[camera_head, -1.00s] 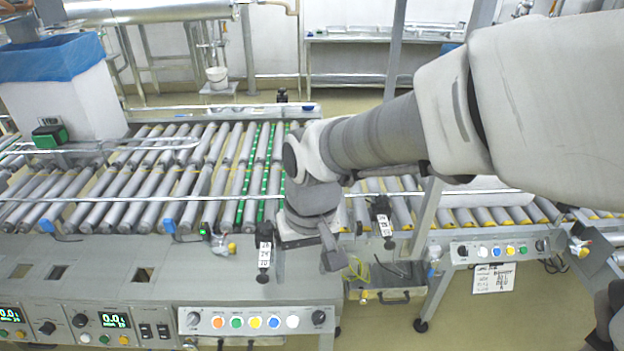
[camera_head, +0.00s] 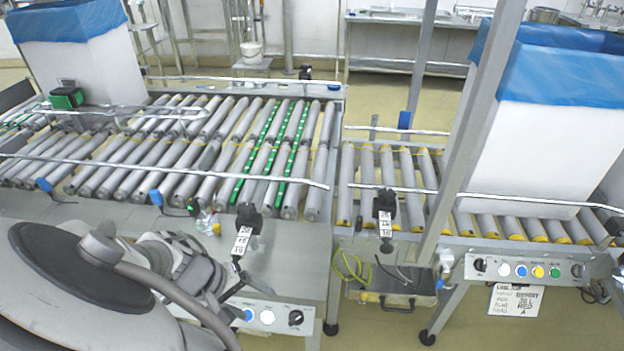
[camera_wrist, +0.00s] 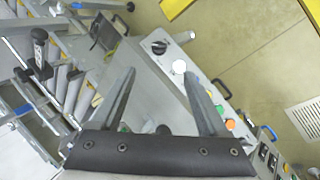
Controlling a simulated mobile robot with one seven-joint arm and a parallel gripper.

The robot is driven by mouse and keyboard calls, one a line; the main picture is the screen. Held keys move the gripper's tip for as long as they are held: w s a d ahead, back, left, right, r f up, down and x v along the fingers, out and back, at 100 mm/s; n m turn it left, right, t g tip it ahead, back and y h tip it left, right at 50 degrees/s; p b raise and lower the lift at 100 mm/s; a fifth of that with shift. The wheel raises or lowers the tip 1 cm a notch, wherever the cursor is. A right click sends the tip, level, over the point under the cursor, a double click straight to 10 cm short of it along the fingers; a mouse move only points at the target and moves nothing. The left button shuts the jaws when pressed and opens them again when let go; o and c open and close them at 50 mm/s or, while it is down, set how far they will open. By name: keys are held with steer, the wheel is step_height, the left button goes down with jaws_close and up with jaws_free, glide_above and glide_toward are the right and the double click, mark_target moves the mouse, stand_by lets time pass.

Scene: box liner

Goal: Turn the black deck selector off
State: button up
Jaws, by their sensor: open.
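A black rotary knob (camera_head: 296,318) sits at the right end of the front button panel. It also shows in the wrist view (camera_wrist: 160,47), just beyond my fingertips. Its label cannot be read, nor can I tell its setting. My gripper (camera_wrist: 158,71) is open and empty, its fingers apart and pointing toward the panel's knob end. A white button (camera_wrist: 179,67) shows between the fingers, beside the knob. The right finger covers part of the button row. In the head view my arm hides the left of the panel.
A second panel (camera_head: 520,269) at right has black knobs at both ends. A black clamp (camera_head: 248,220) stands above the front panel, near my wrist. Roller conveyors (camera_head: 200,150) run behind. A blue-lined white box (camera_head: 545,140) stands at right. Floor is open below the gap.

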mark_target(294, 319)
steer(key=b+x, duration=0.6)
steer(key=x, duration=1.1)
steer(key=shift+w+d+f, duration=0.1)
steer(key=shift+w+f, duration=0.1)
steer(key=shift+f, duration=0.15)
jaws_close()
